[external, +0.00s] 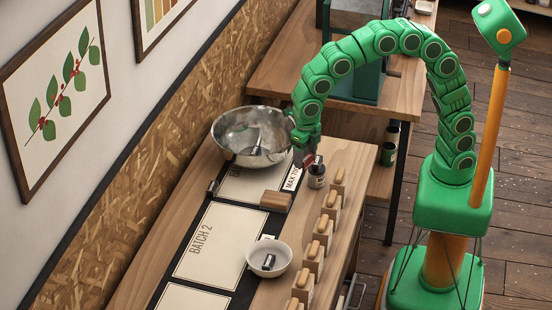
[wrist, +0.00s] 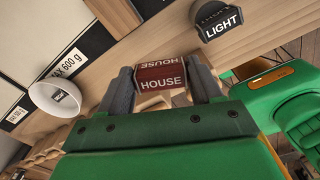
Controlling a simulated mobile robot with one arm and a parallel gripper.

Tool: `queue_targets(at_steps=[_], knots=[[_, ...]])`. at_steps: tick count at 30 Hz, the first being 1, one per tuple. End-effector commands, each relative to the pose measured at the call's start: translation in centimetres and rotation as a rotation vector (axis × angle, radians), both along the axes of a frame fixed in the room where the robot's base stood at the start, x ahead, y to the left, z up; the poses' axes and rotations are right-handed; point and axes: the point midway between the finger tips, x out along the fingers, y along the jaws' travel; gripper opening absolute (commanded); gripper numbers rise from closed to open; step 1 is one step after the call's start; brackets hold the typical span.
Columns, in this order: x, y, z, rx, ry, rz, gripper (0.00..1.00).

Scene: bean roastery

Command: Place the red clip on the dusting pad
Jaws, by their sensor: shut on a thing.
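The red clip (wrist: 162,77), marked HOUSE, is between the fingers of my gripper (wrist: 163,88) in the wrist view. The gripper is shut on it, above the wooden counter. The clip is mostly hidden there by the fingers. I cannot tell which surface is the dusting pad.
A dark piece marked LIGHT (wrist: 216,20) is close by. A wooden block (external: 276,201) lies near the BATCH 2 card (external: 222,245). Several wooden pieces (external: 318,250) line the right edge.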

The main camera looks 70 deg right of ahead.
Motion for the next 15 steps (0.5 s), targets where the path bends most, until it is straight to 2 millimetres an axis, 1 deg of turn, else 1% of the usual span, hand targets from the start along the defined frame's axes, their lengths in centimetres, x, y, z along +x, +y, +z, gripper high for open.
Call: queue_targets(at_steps=[3,13,15], knots=[[1.3,0.7,-0.6,0.0,-0.001,-0.001,0.32],[4.6,2.4,-2.3,0.001,-0.001,0.001,0.32],[5.1,2.7,-3.1,0.0,-0.001,0.001,0.32]])
